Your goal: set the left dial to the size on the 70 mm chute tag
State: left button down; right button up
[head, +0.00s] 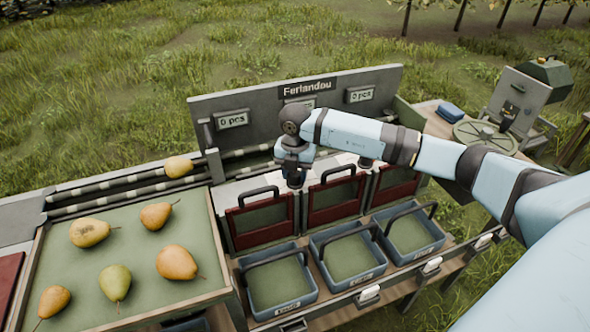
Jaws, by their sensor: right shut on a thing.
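My right gripper (293,180) reaches in from the right and points down at the pale deck of the sorter (240,190), behind the red-framed gates. It is shut on the left dial, which the fingers almost wholly hide, so its setting cannot be read. A second dark knob (365,161), likely the right dial, shows partly below my forearm. Three blue bins stand below the gates: left (308,300), middle (365,277) and right (438,240). Their small front tags are too small to read, so I cannot tell which is 70 mm. My left gripper is not in view.
Several pears lie on the green tray (135,255) at left; another pear (178,166) sits on the rollers. The back panel (230,98) reads "Ferlandou", with "0 pcs" displays. A side table with a round plate (485,137) stands at right.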

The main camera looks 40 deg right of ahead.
jog(key=shift+m, duration=0.8)
jog(key=o, duration=0.9)
jog(key=shift+o, duration=0.2)
jog(key=shift+r, duration=0.1)
notch_tip(320, 180, up, 14)
jog(key=shift+f, duration=0.2)
